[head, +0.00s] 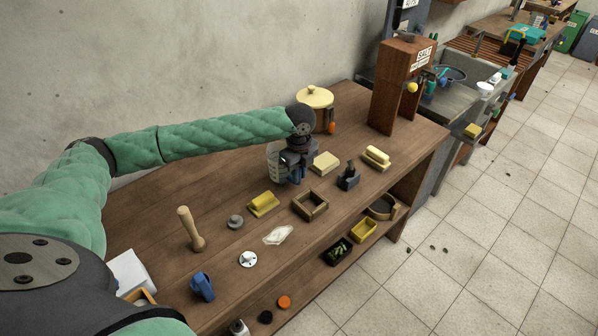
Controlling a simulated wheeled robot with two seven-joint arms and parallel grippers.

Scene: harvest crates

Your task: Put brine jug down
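The brine jug (274,160) is a clear jug with markings, upright at the middle of the wooden bench (160,232), towards the wall. My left gripper (294,177) points down at the jug's right side, where its handle would be, and appears shut on it. The gripper hides that side of the jug and most of the fingertips. I cannot tell whether the jug's base touches the bench. My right gripper is out of view.
A lidded crock (315,98) stands behind the gripper. Near it are a yellow block (325,162), a yellow-topped brush (263,204), a square wooden frame (310,205) and a wooden pestle (190,229). A tall wooden salt box (398,75) stands at the bench's far end.

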